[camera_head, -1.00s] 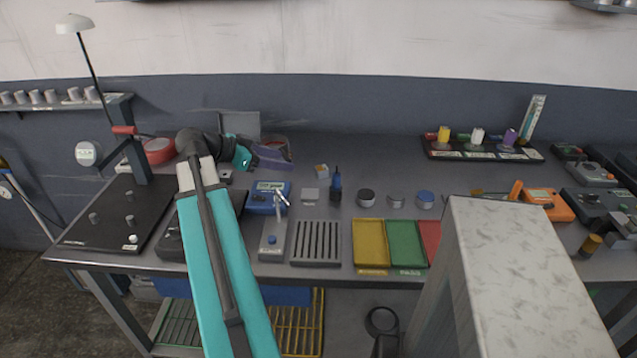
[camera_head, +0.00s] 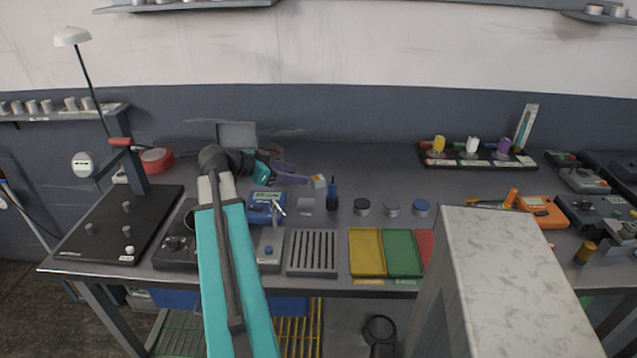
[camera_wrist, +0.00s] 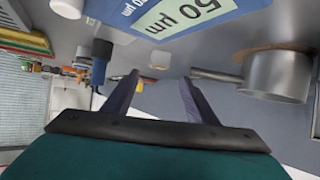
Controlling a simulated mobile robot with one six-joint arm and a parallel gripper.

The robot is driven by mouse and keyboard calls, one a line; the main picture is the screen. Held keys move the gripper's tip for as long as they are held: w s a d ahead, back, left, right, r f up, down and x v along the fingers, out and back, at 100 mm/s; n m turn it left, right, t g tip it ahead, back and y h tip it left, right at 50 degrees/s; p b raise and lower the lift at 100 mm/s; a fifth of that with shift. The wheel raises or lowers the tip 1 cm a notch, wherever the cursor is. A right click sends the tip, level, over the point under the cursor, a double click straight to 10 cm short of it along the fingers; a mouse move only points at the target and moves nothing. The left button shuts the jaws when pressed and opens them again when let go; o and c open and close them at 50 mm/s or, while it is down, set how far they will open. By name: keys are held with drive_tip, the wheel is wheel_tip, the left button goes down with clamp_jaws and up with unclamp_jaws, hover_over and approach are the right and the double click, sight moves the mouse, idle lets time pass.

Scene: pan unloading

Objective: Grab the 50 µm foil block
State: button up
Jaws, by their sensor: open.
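In the wrist view my gripper (camera_wrist: 162,78) is open, with nothing held between the fingertips. A blue surface with a pale "50 µm" label (camera_wrist: 188,14) fills the top of that view, beyond the fingers and cut by the edge. I cannot tell for certain whether it is the same block.
The blue meter (camera_head: 267,207) is below my wrist. A slotted grey rack (camera_head: 312,252), a yellow tray (camera_head: 367,252) and a green tray (camera_head: 403,253) lie along the front. Several round tins stand right of the bottle. A metal cylinder (camera_wrist: 278,76) is right of my fingers in the wrist view.

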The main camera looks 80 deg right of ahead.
sight(316, 179)
drive_tip(key=shift+x, duration=1.4)
drive_tip(key=shift+p+x, duration=0.6)
drive_tip(key=shift+x, duration=0.3)
drive_tip(key=shift+a+p+x, duration=0.2)
drive_tip(key=shift+p+x, duration=0.25)
drive_tip(key=shift+x, duration=1.25)
drive_tip(key=shift+s, duration=0.1)
drive_tip(key=c, duration=1.3)
drive_tip(key=shift+o, duration=0.2)
drive_tip(key=shift+r, duration=0.1)
wheel_tip(316, 179, up, 10)
drive_tip(key=b, duration=0.2)
